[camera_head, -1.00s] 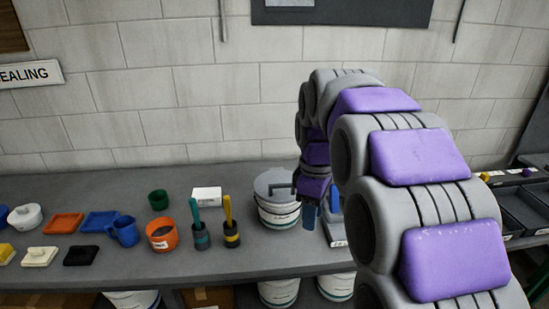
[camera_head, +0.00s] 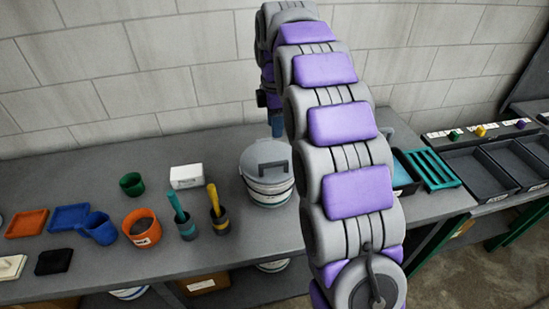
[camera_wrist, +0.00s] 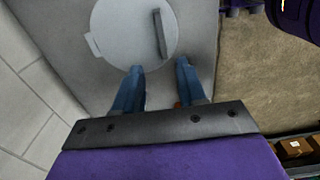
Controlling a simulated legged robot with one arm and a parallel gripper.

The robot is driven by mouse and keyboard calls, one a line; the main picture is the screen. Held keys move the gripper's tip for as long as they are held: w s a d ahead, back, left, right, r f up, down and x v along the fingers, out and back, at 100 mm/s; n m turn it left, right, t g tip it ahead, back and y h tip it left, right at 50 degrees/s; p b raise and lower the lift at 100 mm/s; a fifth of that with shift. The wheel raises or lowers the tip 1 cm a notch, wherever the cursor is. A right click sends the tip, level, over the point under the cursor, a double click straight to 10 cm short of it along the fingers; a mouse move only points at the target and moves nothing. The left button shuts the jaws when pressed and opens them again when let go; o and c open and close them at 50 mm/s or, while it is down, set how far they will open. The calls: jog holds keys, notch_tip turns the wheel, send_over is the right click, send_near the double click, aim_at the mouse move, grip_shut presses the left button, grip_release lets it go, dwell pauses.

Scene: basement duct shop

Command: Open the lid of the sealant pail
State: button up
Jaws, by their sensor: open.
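The sealant pail (camera_head: 270,198) is white with a grey lid (camera_head: 254,157) and stands on the grey bench. The lid lies flat on top and looks closed. A dark grey bar handle (camera_head: 273,165) is raised on the lid. In the wrist view the round lid (camera_wrist: 118,38) and its bar handle (camera_wrist: 159,34) show ahead of my fingertips. My gripper (camera_wrist: 158,72) has two blue fingers spread apart with nothing between them, near the lid's edge. In the head view a blue fingertip (camera_head: 276,127) shows just beyond the pail; my arm hides the rest.
Left of the pail stand two dark pots with brushes (camera_head: 186,224), an orange tub (camera_head: 141,228), a blue mug (camera_head: 98,229), a green cup (camera_head: 131,184) and a white box (camera_head: 187,176). Black trays (camera_head: 477,172) and a teal rack (camera_head: 431,170) lie at right. The wall stands close behind.

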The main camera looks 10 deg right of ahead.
aim_at(273, 163)
jog(key=f+b, duration=0.2)
jog(key=f, duration=1.1)
jog(key=shift+a+f, duration=0.15)
jog(key=shift+a, duration=0.05)
jog(key=shift+a, duration=0.15)
jog(key=shift+c, duration=0.2)
grip_shut()
